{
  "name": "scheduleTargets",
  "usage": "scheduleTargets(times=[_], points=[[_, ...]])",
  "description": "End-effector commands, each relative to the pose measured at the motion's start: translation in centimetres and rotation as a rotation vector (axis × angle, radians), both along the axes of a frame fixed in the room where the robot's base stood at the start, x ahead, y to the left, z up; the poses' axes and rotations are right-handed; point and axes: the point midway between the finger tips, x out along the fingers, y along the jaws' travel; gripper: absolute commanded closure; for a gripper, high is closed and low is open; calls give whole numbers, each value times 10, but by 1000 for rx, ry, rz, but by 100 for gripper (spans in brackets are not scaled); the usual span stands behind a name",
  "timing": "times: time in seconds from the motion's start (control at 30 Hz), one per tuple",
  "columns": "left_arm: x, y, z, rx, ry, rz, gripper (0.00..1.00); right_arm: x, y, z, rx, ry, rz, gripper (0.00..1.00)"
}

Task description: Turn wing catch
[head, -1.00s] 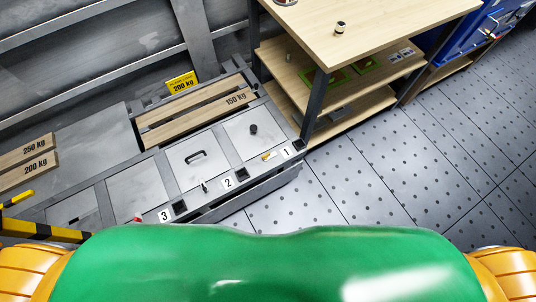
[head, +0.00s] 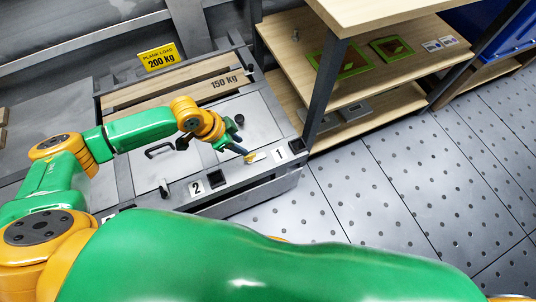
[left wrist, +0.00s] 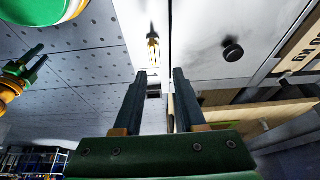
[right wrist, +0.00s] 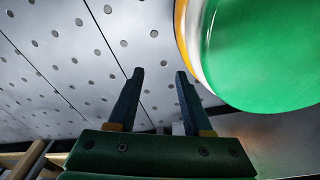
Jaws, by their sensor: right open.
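The yellow wing catch (head: 255,157) sits on the grey front rail beside the number 1 label. It also shows in the left wrist view (left wrist: 153,48), pointing along the gap ahead of the fingers. My left gripper (head: 243,153) is at the catch in the head view; whether it touches it I cannot tell. In the left wrist view its two fingers (left wrist: 159,73) are apart, with nothing seen between them. My right gripper (right wrist: 160,74) is open and empty in the right wrist view, with floor tiles behind it. It does not show in the head view.
The lid by label 1 has a black knob (head: 239,119). The lid by label 2 has a black handle (head: 160,149) and its own catch (head: 163,187). A wooden shelf unit (head: 335,50) stands to the right. The studded floor (head: 400,175) in front is clear.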

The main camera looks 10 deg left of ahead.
Motion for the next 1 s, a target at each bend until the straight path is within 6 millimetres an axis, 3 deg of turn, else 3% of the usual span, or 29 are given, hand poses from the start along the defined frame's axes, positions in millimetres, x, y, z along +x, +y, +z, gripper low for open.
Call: scheduleTargets(times=[0.1, 0.4, 0.7, 0.83, 0.87, 1.0], points=[[-7, -2, -12, 10, 27, -26, 60, -1, 1, -11, 2, 1, -2, 50], [4, -19, -60, 8, 26, -22, 60, 0, -4, -31, -5, -7, -15, 50], [6, -21, -63, 7, 24, -22, 60, 6, -17, -29, -26, -18, -19, 50], [6, -21, -63, 7, 24, -22, 95, 6, -16, -29, -25, -19, -18, 50], [6, -21, -63, 7, 24, -22, 100, 6, -16, -29, -24, -20, -18, 50], [6, -21, -63, 7, 24, -22, 100, 7, -13, -30, -20, -20, -15, 50]])
